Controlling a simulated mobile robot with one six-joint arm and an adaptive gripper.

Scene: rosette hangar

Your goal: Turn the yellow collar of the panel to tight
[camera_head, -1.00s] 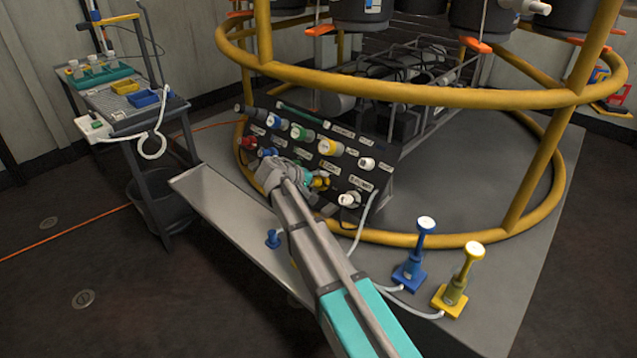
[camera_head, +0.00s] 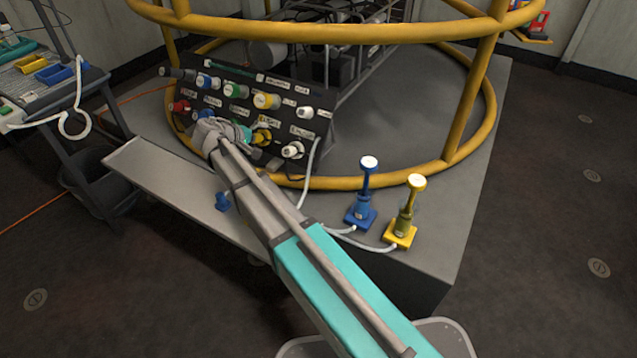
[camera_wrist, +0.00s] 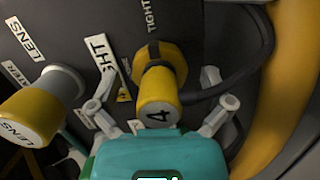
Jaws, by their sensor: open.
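The yellow collar (camera_wrist: 172,58) sits on the dark sloped panel (camera_wrist: 215,35) in the wrist view, at the base of a yellow knob marked 4 (camera_wrist: 158,102). TIGHT is printed on the panel above it. My gripper (camera_wrist: 157,88) is open, with one finger on each side of the yellow knob. I cannot tell whether the fingers touch it. In the head view the yellow collar (camera_head: 262,137) shows just right of my gripper (camera_head: 242,132), partly hidden by it.
A yellow LENS plug (camera_wrist: 35,112) is close to the left finger. A black cable (camera_wrist: 262,50) loops at the right, beside a yellow rail (camera_wrist: 290,80). In the head view, blue (camera_head: 364,195) and yellow (camera_head: 408,212) pedestals stand right of my arm. A grey shelf (camera_head: 160,185) lies below the panel.

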